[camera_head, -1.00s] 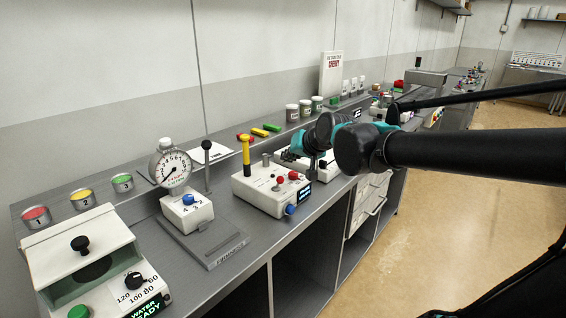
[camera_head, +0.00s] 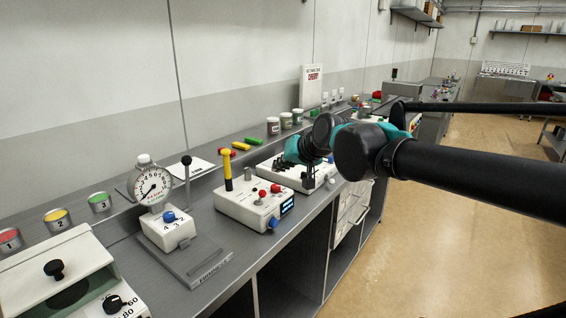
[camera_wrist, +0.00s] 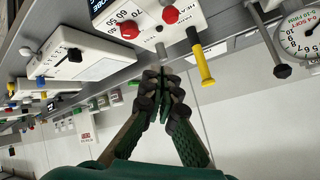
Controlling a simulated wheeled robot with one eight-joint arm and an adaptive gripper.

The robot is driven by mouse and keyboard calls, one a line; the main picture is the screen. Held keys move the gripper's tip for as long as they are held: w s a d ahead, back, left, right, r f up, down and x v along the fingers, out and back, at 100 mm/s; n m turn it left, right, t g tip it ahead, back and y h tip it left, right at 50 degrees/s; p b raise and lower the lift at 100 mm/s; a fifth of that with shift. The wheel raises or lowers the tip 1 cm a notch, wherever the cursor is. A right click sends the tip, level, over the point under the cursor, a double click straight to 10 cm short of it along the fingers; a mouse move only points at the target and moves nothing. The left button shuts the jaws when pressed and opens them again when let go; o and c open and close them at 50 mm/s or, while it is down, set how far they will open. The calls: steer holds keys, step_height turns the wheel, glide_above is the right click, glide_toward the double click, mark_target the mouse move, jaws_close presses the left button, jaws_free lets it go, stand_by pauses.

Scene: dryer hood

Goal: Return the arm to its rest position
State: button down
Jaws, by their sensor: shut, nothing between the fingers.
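My arm (camera_head: 455,172) reaches in from the right in the head view, bent at a black joint, with its teal wrist part (camera_head: 299,149) over the bench. My gripper (camera_wrist: 164,88) shows in the wrist view, with its dark green fingers drawn together and nothing between them. In the head view its fingertips are too small to make out. In the wrist view it points toward the white control box (camera_wrist: 136,14) with red knobs and a yellow-handled lever (camera_wrist: 201,58). I cannot tell whether it touches anything.
The grey bench (camera_head: 205,300) runs along the wall. The control box (camera_head: 252,201), a dial gauge (camera_head: 153,186) on its stand and a white-lidded device (camera_head: 60,262) stand on it. Jars (camera_head: 274,126) line the back. The floor (camera_head: 430,240) right of the bench looks clear.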

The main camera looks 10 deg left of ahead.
steer(key=s+d+f+g+h, duration=0.1)
steer(key=s+d+f, duration=0.3)
steer(key=d+f, duration=0.5)
steer(key=s+d+f+m+g+h, duration=0.1)
steer(key=s+d+f+h, duration=0.2)
steer(key=d+f, duration=0.6)
steer(key=s+d+f+m+g+h, duration=0.1)
steer(key=s+d+f+h, duration=0.2)
steer(key=d+f, duration=0.7)
steer(key=shift+s+f+g, duration=0.15)
steer(key=shift+s+g, duration=0.15)
steer(key=shift+s, duration=0.95)
